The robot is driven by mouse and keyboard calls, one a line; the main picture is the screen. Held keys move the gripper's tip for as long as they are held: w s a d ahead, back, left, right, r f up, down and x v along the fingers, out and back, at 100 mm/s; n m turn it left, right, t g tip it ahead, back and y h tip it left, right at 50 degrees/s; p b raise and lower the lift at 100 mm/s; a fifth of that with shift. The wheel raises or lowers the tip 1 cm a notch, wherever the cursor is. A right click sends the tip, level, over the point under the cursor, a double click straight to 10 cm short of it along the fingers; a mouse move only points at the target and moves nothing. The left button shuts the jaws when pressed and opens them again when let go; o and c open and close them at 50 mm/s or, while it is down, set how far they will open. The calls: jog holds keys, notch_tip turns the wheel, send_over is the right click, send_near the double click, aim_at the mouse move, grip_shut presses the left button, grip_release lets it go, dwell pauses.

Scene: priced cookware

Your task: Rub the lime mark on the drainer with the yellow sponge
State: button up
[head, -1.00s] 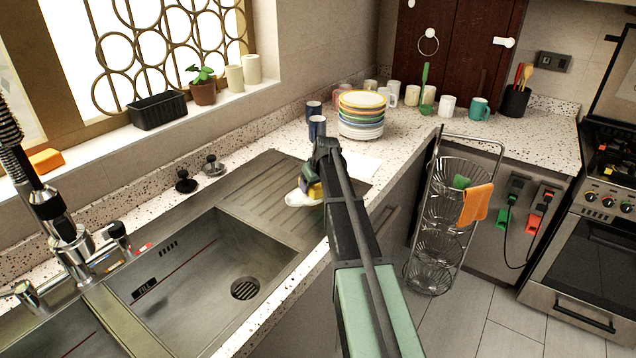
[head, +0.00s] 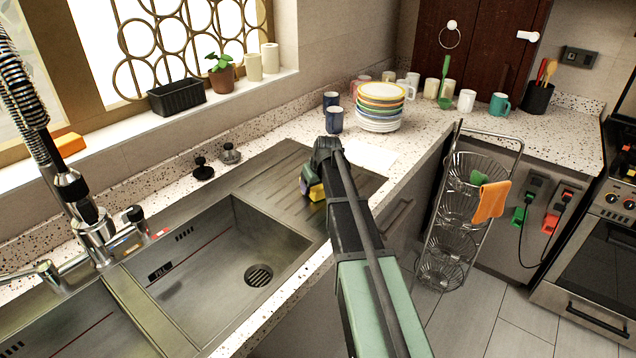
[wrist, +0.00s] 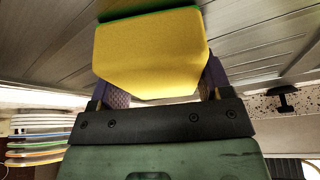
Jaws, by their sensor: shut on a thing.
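My gripper (head: 311,182) is shut on the yellow sponge (head: 316,191), low over the front part of the steel drainer (head: 285,172). In the wrist view, the sponge (wrist: 150,58) sits between my two purple fingers, its yellow side facing the camera and a green layer along its far edge. The sponge is at or just above the ribbed drainer (wrist: 45,55); I cannot tell whether it touches. No lime mark shows on the bare drainer in either current view; any part under the sponge or gripper is hidden.
The sink bowl (head: 215,255) lies left of the drainer. Two dark plugs (head: 203,170) stand behind it. Blue mugs (head: 334,119) and stacked plates (head: 379,108) stand beyond it. A wire rack (head: 455,215) with an orange cloth (head: 490,201) stands on the floor to the right.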

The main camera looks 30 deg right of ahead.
aim_at(309, 198)
jog(key=shift+s+a+f, duration=0.1)
jog(key=shift+s+a, duration=0.35)
jog(key=shift+a, duration=0.4)
jog(key=shift+s+a, duration=0.45)
jog(key=shift+a, duration=0.4)
jog(key=shift+w+a, duration=0.3)
jog(key=shift+w, duration=0.2)
jog(key=shift+w+a, duration=0.25)
jog(key=shift+w, duration=0.25)
jog(key=shift+w+d, duration=0.8)
jog(key=shift+d, duration=1.05)
jog(key=shift+w+d, duration=0.85)
jog(key=shift+d, duration=0.95)
jog(key=shift+w+d, duration=0.8)
jog(key=shift+d, duration=1.05)
jog(key=shift+w+d+r+p, duration=0.1)
jog(key=shift+d+r+p, duration=0.05)
jog(key=shift+r+p, duration=0.2)
notch_tip(309, 198, up, 5)
jog(key=p, duration=0.4)
jog(key=shift+p, duration=0.4)
